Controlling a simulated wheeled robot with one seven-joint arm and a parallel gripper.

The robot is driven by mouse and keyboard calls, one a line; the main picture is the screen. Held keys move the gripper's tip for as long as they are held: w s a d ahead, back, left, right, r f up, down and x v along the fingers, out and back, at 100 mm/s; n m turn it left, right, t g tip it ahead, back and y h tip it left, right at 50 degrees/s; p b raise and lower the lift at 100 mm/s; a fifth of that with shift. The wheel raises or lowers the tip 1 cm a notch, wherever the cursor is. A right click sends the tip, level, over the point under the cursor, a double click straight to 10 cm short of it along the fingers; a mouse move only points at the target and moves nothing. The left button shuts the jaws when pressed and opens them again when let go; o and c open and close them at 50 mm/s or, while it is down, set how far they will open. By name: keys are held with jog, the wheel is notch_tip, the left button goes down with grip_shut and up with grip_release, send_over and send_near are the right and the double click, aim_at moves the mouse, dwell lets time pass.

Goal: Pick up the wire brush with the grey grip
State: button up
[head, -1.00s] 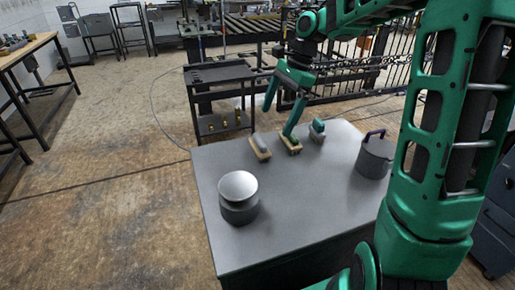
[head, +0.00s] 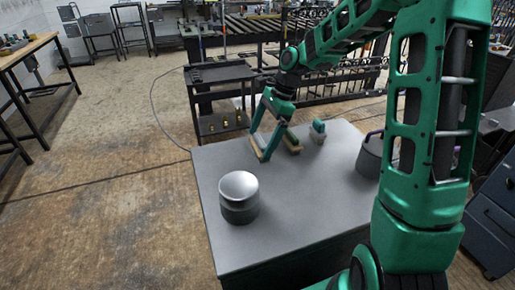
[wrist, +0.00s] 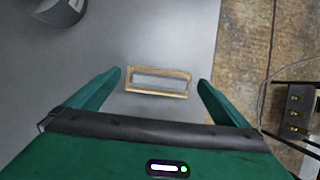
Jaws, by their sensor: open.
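The wire brush with the grey grip (wrist: 160,81) lies on the grey table. In the wrist view its pale wooden block frames the grey grip, and it sits between my two fingertips. My gripper (wrist: 160,77) is open, with a finger on either side of the brush and visible gaps to both. In the head view my gripper (head: 262,144) is low over the far left part of the table, and its fingers partly hide the brush (head: 257,150). I cannot tell the exact height of the fingertips.
A brush with a green grip (head: 293,144) lies just right of my gripper, and a teal-topped item (head: 318,131) is beyond it. A silver-lidded canister (head: 239,198) stands nearer. A grey pot (head: 370,157) is at the right. The table's middle (head: 300,195) is clear.

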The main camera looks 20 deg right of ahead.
jog(key=shift+x, duration=0.85)
jog(key=c, duration=1)
jog(key=shift+r, duration=0.15)
